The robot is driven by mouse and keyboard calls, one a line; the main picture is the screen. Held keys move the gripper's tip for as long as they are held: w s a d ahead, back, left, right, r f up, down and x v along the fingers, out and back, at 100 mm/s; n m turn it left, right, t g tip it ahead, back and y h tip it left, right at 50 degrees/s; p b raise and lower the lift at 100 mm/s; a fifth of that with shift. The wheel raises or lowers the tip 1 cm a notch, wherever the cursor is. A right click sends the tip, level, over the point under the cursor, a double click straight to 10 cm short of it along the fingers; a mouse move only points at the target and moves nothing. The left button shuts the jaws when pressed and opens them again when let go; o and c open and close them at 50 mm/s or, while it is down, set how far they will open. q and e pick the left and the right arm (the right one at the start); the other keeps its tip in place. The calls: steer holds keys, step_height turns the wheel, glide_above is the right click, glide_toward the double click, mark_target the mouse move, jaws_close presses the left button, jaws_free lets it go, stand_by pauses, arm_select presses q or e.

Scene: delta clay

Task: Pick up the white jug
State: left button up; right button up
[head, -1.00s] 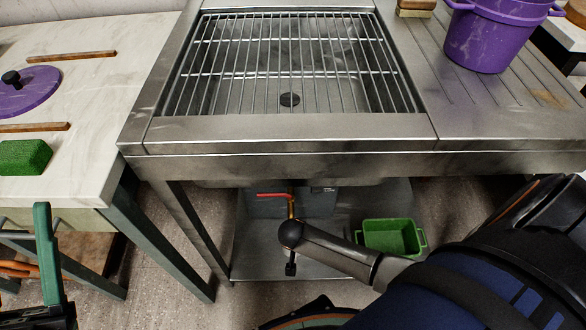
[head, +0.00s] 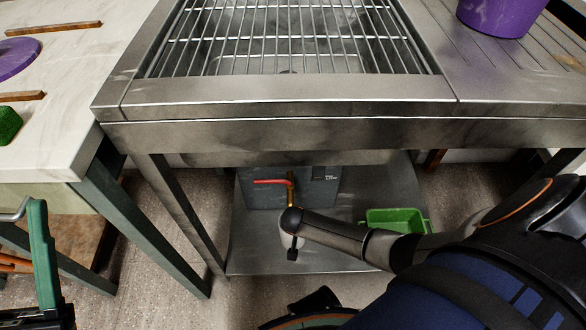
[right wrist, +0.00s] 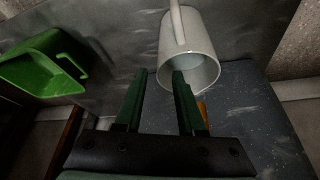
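The white jug (right wrist: 202,36) is in the upper middle of the right wrist view, with its open mouth facing my right gripper and its handle on the near side. My right gripper (right wrist: 155,82) is open, its two green fingers apart with nothing between them. Its right fingertip overlaps the jug's rim in the picture; I cannot tell whether they touch. In the head view my right arm reaches under the sink unit and hides most of the jug. My left gripper (head: 42,255) shows at the lower left edge as a green finger; its opening is unclear.
A grey box (head: 262,196) and a pipe with a red handle (head: 272,182) are behind. The steel sink unit (head: 300,133) is overhead. A table (head: 70,130) stands left.

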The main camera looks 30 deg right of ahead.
steer(key=b+x, duration=0.1)
steer(key=x, duration=0.2)
steer(key=shift+f+b, duration=0.15)
steer(key=shift+b, duration=0.2)
arm_select(q)
steer(key=f, duration=0.2)
steer(key=shift+d+f, duration=0.25)
steer(key=shift+f, duration=0.15)
arm_select(e)
steer(key=shift+c, duration=0.4)
arm_select(q)
steer(key=shift+w, duration=0.1)
arm_select(e)
jaws_close()
